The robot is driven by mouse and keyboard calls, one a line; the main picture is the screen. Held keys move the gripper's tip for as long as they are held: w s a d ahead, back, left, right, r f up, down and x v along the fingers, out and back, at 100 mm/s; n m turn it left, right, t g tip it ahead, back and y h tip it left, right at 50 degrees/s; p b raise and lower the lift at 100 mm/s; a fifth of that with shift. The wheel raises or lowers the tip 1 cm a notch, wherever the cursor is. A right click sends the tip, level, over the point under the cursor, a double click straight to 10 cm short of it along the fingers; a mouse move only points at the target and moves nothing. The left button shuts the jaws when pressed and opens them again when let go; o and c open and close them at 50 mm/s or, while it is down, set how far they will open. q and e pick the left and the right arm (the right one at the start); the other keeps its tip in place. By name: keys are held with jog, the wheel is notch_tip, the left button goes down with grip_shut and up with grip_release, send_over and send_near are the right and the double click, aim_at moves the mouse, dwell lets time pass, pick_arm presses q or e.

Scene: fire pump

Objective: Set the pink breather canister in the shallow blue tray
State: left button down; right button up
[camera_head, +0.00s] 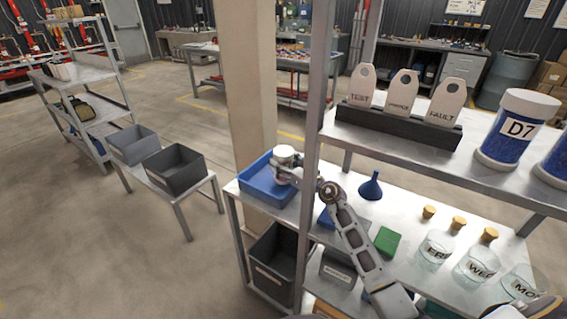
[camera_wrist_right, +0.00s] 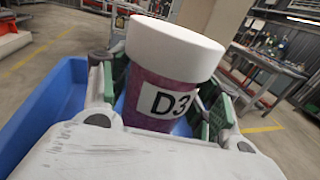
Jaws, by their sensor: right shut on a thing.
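The pink breather canister, with a white lid and a D3 label, shows large in the right wrist view (camera_wrist_right: 148,85). In the head view only its white top (camera_head: 285,152) shows clearly; its body is mostly hidden by the gripper. My right gripper (camera_head: 285,174) is shut on the canister, with a green-padded finger on each side of it. The shallow blue tray (camera_head: 256,187) is on the bench's left end, and its wall shows in the wrist view (camera_wrist_right: 45,115). The canister is upright, over or in the tray; I cannot tell whether it touches the floor. My left gripper is not in view.
A metal post (camera_head: 313,120) stands just right of the tray. A blue funnel (camera_head: 371,187), a green block (camera_head: 387,241) and glass jars (camera_head: 436,246) are on the bench. The shelf above holds tags (camera_head: 401,95) and a D7 canister (camera_head: 512,130).

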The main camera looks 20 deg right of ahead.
jog(key=o, duration=1.2)
jog(key=shift+f, duration=0.1)
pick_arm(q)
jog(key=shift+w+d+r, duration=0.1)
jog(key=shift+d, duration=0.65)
pick_arm(e)
jog(key=shift+o, duration=0.2)
